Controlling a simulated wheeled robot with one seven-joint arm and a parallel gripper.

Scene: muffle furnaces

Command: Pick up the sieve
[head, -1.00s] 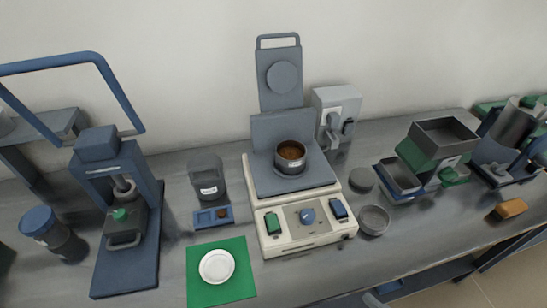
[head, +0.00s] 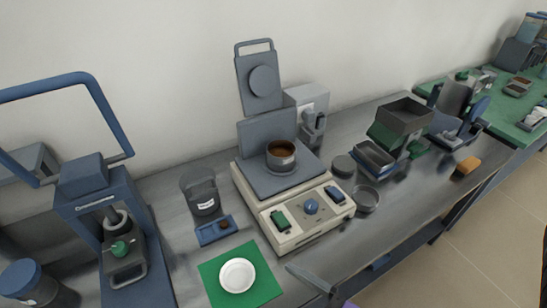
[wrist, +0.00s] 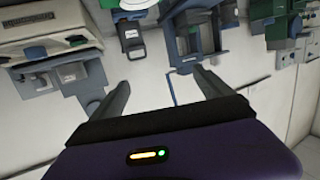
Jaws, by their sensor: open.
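A shallow round grey pan (head: 367,199) that looks like the sieve stands on the bench, just right of the white control unit. A flat round grey piece (head: 344,165) lies just behind it. I cannot make out any mesh. In the wrist view my gripper (wrist: 162,88) is open, with its two dark fingers apart and nothing between them. In the head view a grey finger and a bit of purple body show at the bottom edge, in front of the control unit and well short of the pan. I cannot pick out the pan in the wrist view.
The control unit (head: 291,238) carries a pot with brown contents (head: 281,157). A white dish (head: 237,275) lies on a green mat (head: 211,292). A dark hopper device (head: 404,112) and an orange-brown block (head: 467,166) stand to the right. The bench front near the pan is clear.

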